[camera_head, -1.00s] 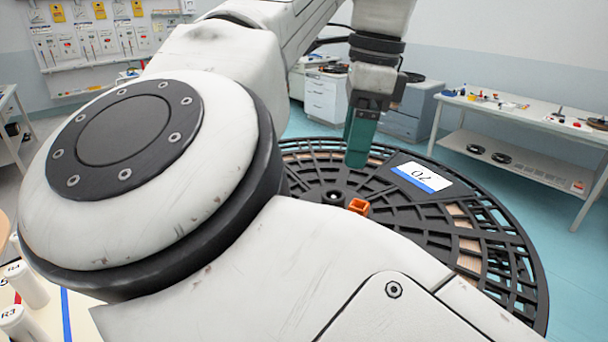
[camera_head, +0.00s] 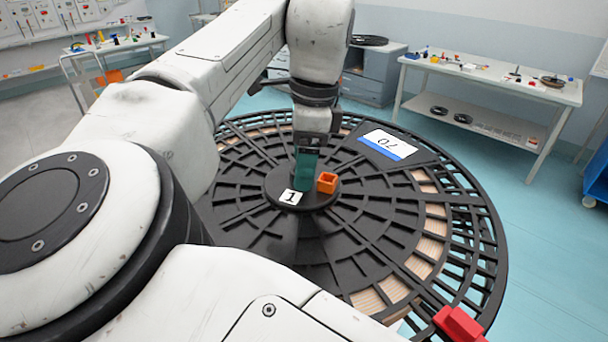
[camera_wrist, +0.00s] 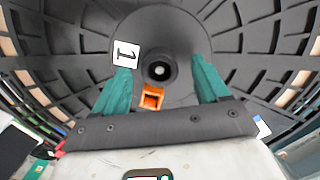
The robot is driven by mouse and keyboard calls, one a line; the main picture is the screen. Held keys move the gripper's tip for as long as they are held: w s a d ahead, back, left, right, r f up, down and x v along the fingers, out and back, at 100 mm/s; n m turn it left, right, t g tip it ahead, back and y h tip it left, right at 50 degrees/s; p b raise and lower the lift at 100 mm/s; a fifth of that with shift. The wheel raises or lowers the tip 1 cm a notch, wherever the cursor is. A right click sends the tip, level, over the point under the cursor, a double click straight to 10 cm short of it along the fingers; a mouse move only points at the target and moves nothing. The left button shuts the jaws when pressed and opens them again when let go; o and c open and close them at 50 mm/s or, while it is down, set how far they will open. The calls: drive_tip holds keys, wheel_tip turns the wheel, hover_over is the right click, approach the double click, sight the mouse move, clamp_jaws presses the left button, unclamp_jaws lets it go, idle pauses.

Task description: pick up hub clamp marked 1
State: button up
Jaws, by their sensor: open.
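A round dark hub piece (camera_head: 279,184) sits at the centre of a large black spoked reel (camera_head: 240,219). It bears a white label marked 1 (camera_head: 290,197) and a small orange hollow block (camera_head: 327,182). My gripper (camera_head: 305,177) points down at the hub, its teal fingers beside the label and block. In the wrist view the fingers (camera_wrist: 161,63) are apart with nothing between them, on either side of the central hole (camera_wrist: 160,71). The label (camera_wrist: 125,53) is by the left fingertip and the orange block (camera_wrist: 152,97) is nearer the palm. I cannot tell the height gap.
A white card marked 02 (camera_head: 388,144) lies on the reel's back right. A red block (camera_head: 458,324) is at its front right edge. A white workbench (camera_head: 500,80) with small items stands at the back right, grey drawers (camera_head: 375,78) behind the reel.

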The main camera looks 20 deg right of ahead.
drive_tip(key=shift+f, duration=0.5)
drive_tip(key=c, duration=1.3)
drive_tip(key=shift+c, duration=0.4)
drive_tip(key=shift+r, duration=0.15)
